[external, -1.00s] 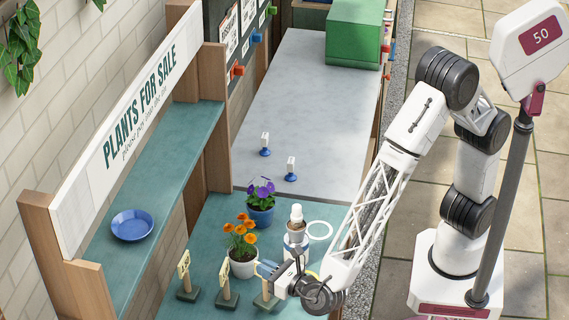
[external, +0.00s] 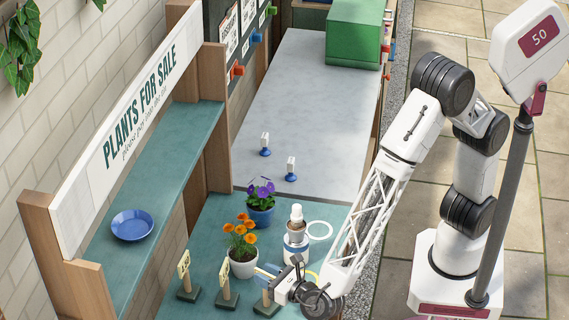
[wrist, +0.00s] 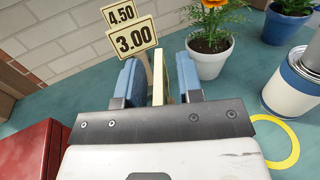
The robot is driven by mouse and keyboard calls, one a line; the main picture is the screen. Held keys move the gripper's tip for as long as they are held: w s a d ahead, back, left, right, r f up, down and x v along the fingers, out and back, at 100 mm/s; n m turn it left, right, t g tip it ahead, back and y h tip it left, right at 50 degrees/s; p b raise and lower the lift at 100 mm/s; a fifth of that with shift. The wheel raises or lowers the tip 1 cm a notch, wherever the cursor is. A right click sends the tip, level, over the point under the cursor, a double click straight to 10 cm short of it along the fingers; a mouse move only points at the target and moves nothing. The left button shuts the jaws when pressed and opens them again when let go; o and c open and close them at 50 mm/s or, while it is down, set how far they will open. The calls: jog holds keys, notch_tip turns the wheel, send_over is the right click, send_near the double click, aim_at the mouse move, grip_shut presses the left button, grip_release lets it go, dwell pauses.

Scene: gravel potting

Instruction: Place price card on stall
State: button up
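Three price cards on dark stands are on the teal tabletop: the left card (external: 184,265), the middle card (external: 224,284) and a third whose stand (external: 266,306) shows beside my gripper (external: 268,273). In the wrist view, cards reading 4.50 (wrist: 119,12) and 3.00 (wrist: 133,38) stand beyond my gripper (wrist: 160,78). A pale yellow upright piece (wrist: 162,76), seen edge-on, is between the open blue fingers, with a gap visible at the right finger; it appears to be the nearest card. The stall (external: 172,160) has a teal shelf under a PLANTS FOR SALE sign.
A blue dish (external: 132,225) sits on the shelf. An orange-flowered pot (external: 243,264), a purple-flowered pot (external: 260,214) and a blue-and-white can (external: 296,251) stand close to my gripper. A red box (wrist: 28,150) is at left in the wrist view. The grey counter is mostly clear.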

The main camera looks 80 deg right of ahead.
jog(key=shift+r, duration=0.15)
jog(key=v, duration=1.2)
dwell(0.3)
dwell(0.5)
